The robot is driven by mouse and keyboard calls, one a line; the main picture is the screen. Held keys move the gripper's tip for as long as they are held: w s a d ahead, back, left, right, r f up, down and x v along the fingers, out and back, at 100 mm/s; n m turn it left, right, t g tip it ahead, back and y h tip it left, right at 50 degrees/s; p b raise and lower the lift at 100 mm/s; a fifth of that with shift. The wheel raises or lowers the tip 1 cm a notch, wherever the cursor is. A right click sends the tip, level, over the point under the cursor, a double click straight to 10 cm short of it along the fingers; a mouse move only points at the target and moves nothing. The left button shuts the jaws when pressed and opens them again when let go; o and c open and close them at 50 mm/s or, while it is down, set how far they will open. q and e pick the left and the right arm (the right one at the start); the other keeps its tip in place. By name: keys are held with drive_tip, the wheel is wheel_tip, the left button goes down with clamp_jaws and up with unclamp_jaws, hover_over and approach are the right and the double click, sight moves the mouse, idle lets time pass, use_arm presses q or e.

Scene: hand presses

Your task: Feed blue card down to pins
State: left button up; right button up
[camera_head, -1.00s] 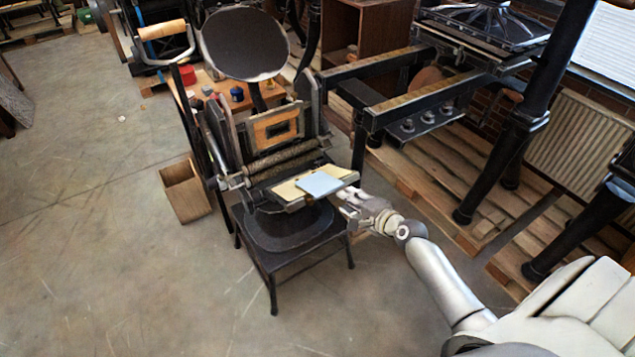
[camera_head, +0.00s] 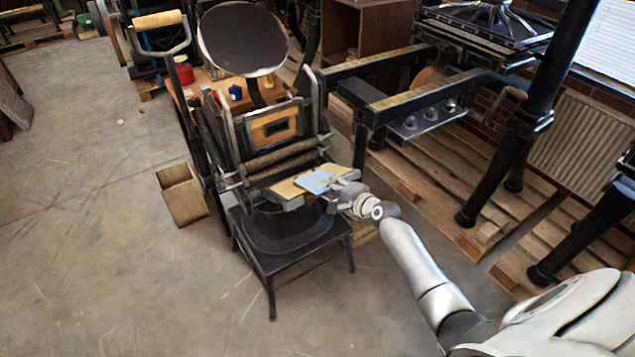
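The light blue card (camera_head: 313,182) lies on the tan sloping platen (camera_head: 287,190) at the front of the small black hand press (camera_head: 268,160). My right gripper (camera_head: 334,186) is at the right end of the platen, with its fingers at the card's right edge. The fingers are too small to tell whether they are open or shut on the card. The pins are too small to make out. My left gripper is not in view.
A black stool-like stand (camera_head: 290,240) is in front of the press. A wooden box (camera_head: 182,193) stands on the floor to the left. A larger press with dark rails (camera_head: 430,95) is at the right.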

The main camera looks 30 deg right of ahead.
drive_tip(key=shift+c, duration=1.2)
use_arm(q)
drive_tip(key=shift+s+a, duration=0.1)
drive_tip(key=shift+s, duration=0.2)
use_arm(e)
clamp_jaws()
drive_tip(key=shift+s+r, duration=0.1)
